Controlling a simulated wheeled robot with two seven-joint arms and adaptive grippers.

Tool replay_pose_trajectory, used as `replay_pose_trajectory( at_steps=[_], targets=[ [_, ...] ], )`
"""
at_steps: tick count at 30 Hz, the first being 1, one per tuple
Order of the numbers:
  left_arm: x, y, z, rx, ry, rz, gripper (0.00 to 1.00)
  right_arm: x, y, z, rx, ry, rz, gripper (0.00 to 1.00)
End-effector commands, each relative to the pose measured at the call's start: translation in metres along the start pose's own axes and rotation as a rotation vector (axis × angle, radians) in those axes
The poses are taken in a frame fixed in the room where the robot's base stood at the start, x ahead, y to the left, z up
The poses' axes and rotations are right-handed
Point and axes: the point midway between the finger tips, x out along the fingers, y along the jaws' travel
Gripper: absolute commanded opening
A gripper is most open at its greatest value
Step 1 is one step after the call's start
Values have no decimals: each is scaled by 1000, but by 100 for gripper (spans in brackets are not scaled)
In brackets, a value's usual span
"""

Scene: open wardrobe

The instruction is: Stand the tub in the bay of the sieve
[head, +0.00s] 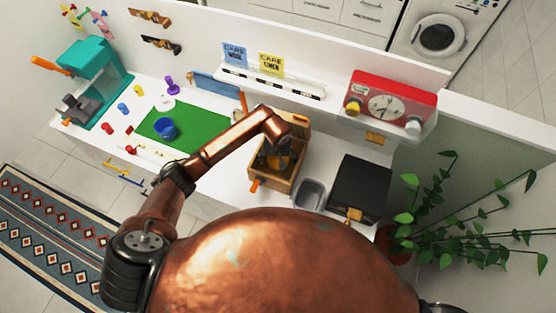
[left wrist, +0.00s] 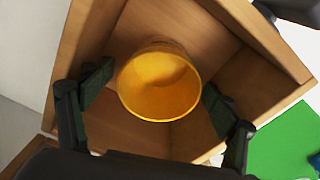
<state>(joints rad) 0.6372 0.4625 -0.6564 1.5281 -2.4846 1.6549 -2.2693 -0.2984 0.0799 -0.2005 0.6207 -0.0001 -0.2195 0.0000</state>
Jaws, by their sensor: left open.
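A yellow tub (left wrist: 160,85) sits inside an open wooden box (left wrist: 240,90), its round mouth facing the left wrist camera. The wooden box (head: 289,183) also shows in the head view, right of the green mat, with the tub partly hidden in it. My left gripper (left wrist: 158,88) is open, reaching into the box with one dark finger on each side of the tub. I cannot tell whether the fingers touch it. In the head view my left gripper (head: 274,152) is small and dark over the box. I cannot make out a sieve. My right gripper is not in view.
A green mat (head: 205,136) with a blue cup (head: 165,128) lies left of the box. A grey bin (head: 310,194) and a black case (head: 360,184) stand close on its right. A red clock radio (head: 391,103) stands behind. A teal machine (head: 95,75) is far left.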

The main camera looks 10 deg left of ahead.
Motion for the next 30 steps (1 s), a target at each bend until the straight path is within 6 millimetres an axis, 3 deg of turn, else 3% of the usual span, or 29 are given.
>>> replay_pose_trajectory(
  at_steps=[5, 18, 24, 30],
  targets=[
    [-16, -1, -3, 0, 5, 0, 80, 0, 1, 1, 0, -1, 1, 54],
    [-102, -1, -2, 1, 4, -2, 80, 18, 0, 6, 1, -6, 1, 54],
    [-120, 0, 0, 1, 0, -1, 80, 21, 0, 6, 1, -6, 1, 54],
    [-123, 0, 0, -1, 0, -1, 80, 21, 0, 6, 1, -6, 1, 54]
  ],
)
